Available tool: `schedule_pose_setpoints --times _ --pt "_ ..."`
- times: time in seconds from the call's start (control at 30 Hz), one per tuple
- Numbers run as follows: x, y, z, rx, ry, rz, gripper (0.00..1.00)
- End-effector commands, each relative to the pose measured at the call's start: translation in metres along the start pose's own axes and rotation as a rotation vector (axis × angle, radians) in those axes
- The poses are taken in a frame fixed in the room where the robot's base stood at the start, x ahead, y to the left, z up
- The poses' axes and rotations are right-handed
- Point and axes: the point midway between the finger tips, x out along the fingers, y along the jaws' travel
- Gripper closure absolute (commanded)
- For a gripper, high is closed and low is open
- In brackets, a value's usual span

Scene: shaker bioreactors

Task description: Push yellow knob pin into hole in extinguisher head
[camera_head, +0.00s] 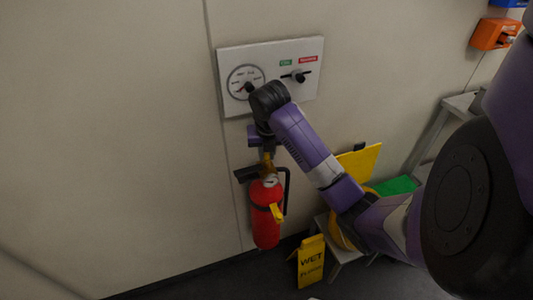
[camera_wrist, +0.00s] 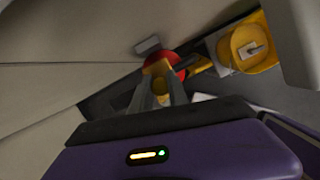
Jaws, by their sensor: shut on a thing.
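The red fire extinguisher (camera_head: 266,232) hangs upright on the wall in the head view, with a dark bracket and hose by its head (camera_head: 270,180). A yellow piece (camera_head: 276,212) shows on its front. My gripper (camera_head: 267,160) points down just above the head. In the wrist view my gripper (camera_wrist: 160,92) is shut on the yellow knob pin (camera_wrist: 160,87), and the red extinguisher (camera_wrist: 178,62) lies beyond the fingers. The hole is hidden, and I cannot tell whether the pin touches the head.
A wall panel (camera_head: 307,93) with a gauge and a switch is behind my arm. A yellow wet-floor sign (camera_head: 311,262) stands right of the extinguisher. Steps and a yellow board (camera_head: 362,160) are farther right. The wall on the left is clear.

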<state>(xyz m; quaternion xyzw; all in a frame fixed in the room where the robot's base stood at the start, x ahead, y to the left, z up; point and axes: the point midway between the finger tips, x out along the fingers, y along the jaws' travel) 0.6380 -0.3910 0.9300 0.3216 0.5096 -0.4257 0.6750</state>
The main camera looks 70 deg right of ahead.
Motion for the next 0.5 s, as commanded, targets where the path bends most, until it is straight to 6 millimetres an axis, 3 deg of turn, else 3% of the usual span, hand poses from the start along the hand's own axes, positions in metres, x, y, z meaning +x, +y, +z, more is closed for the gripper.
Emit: schedule_pose_setpoints --times 0.5 --pt "0.0074 0.0001 -0.0023 0.0 0.001 0.0 1.0"
